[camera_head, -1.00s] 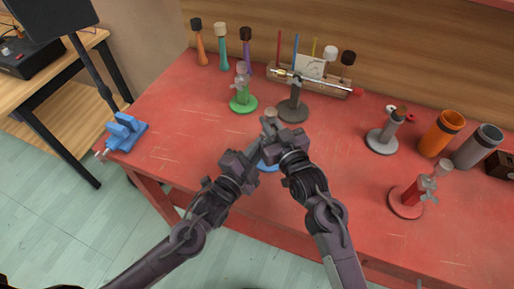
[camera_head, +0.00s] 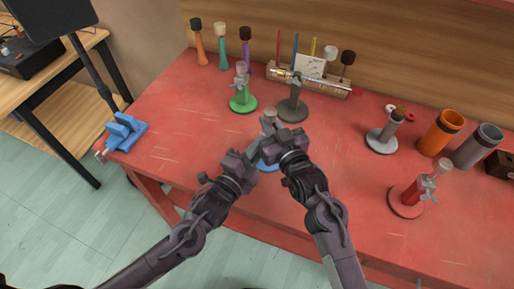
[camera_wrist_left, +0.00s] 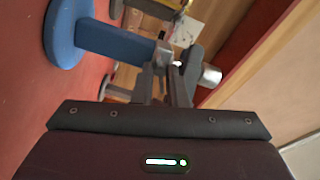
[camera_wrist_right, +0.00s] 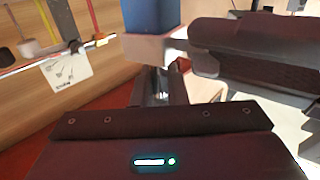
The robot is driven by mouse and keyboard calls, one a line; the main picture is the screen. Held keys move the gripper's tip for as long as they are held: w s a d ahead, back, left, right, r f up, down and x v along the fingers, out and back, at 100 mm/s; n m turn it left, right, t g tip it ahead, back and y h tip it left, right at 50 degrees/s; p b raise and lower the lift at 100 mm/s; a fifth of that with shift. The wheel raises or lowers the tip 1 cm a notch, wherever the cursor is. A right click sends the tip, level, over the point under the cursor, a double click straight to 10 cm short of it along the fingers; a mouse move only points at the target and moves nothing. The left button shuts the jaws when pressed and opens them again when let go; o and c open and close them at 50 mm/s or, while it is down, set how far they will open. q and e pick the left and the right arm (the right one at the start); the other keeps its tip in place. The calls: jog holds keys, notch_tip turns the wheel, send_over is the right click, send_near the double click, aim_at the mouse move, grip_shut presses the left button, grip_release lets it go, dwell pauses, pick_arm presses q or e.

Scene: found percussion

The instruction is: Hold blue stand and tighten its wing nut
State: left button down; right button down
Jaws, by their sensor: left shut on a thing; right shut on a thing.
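The blue stand stands on the red table, mostly behind my grippers in the head view; part of its blue base (camera_head: 268,165) shows below them. The left wrist view shows its round base (camera_wrist_left: 62,35), blue post (camera_wrist_left: 115,41) and grey collar. My right gripper (camera_head: 270,126) is shut on the silver upper part of the stand (camera_wrist_right: 160,86), between its fingers in the right wrist view. My left gripper (camera_head: 260,148) is at the collar from the side, shut on the small grey wing nut (camera_wrist_left: 163,55), which its fingertips partly hide.
A green stand (camera_head: 243,102) and a dark grey stand (camera_head: 293,108) stand behind. A light grey stand (camera_head: 382,140) and a red stand (camera_head: 408,199) are to the right, near orange (camera_head: 440,135) and grey (camera_head: 478,148) cups. A blue vise (camera_head: 126,133) sits at the left edge.

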pick_arm(q)
jog(key=shift+f, duration=0.2)
dwell(0.3)
jog(key=c, duration=1.6)
grip_release()
jog(key=shift+r, duration=0.1)
jog(key=v, duration=1.2)
jog(key=shift+a, duration=0.1)
